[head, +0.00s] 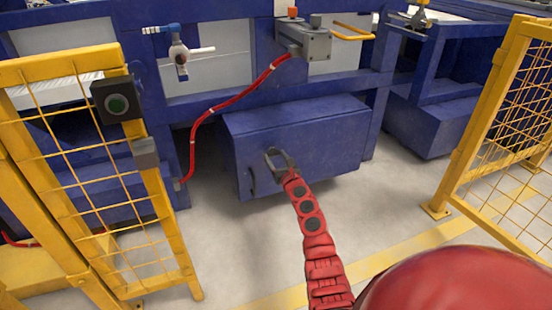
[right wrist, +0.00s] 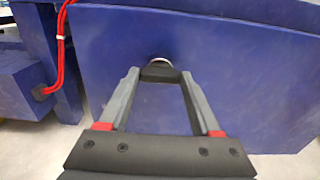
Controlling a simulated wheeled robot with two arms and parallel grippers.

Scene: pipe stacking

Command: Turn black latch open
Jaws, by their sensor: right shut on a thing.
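The black latch (right wrist: 160,72) sits on the front of a blue cabinet (right wrist: 110,50), just below a small silver round fitting. My right gripper (right wrist: 160,76) has its two grey fingers on either side of the latch and is shut on it. In the head view my red right arm reaches up from the bottom, and the right gripper (head: 271,154) is at the front face of the blue cabinet (head: 320,145). The latch is mostly hidden by the fingers there. My left gripper is not in view.
A dark curved handle (head: 252,181) is on the cabinet face left of the gripper. A red hose (head: 205,115) hangs at the left. Yellow mesh fences (head: 165,225) stand on both sides. The grey floor in front is clear.

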